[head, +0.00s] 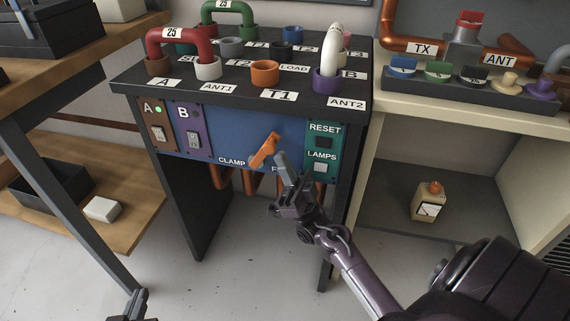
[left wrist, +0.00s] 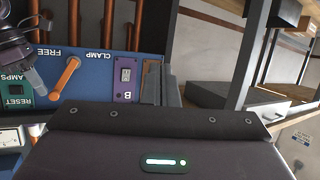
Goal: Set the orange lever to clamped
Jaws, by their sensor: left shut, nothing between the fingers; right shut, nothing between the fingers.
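The orange lever (head: 264,149) is on the blue front panel. It slants, with its lower end between the CLAMP label (head: 231,161) and the partly hidden FREE label. In the left wrist view the panel is upside down; there too the lever (left wrist: 65,78) slants between FREE (left wrist: 47,53) and CLAMP (left wrist: 97,57). My right gripper (head: 283,160) is shut and empty, just right of the lever, in front of the FREE label; whether it touches the lever I cannot tell. My left gripper (head: 136,300) is shut and empty, low at the left, away from the panel.
The panel also holds switches A (head: 157,133) and B (head: 194,140), and RESET (head: 324,142) and LAMPS (head: 320,167) buttons. U-links and coloured sockets stand on the rack top. A wooden shelf (head: 120,220) is at left and a pale bench (head: 500,118) at right.

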